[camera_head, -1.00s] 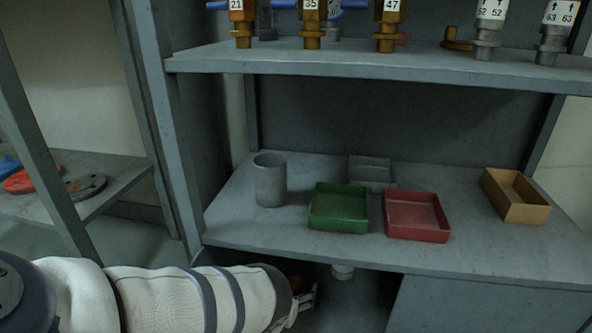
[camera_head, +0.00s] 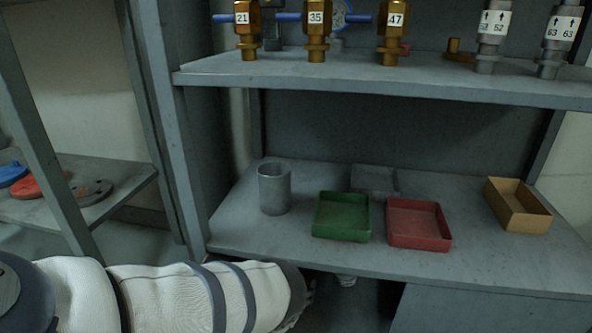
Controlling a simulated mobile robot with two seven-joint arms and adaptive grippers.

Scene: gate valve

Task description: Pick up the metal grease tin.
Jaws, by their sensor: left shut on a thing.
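My left gripper (camera_head: 298,308) is at the bottom of the view, below the front edge of the shelf board. It is mostly hidden behind my own white-sleeved forearm. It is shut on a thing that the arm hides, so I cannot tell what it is. A grey, open-topped metal cylinder (camera_head: 274,190) stands upright on the shelf board, apart from the gripper; I cannot tell whether it is the grease tin. My right gripper is not in view.
The shelf board (camera_head: 300,250) also holds a green tray (camera_head: 341,218), a red tray (camera_head: 418,224), a grey tray (camera_head: 373,180) and a tan box (camera_head: 517,206). Numbered valves stand on the upper shelf (camera_head: 380,82). A rack post (camera_head: 45,150) and side shelf (camera_head: 120,185) are at left.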

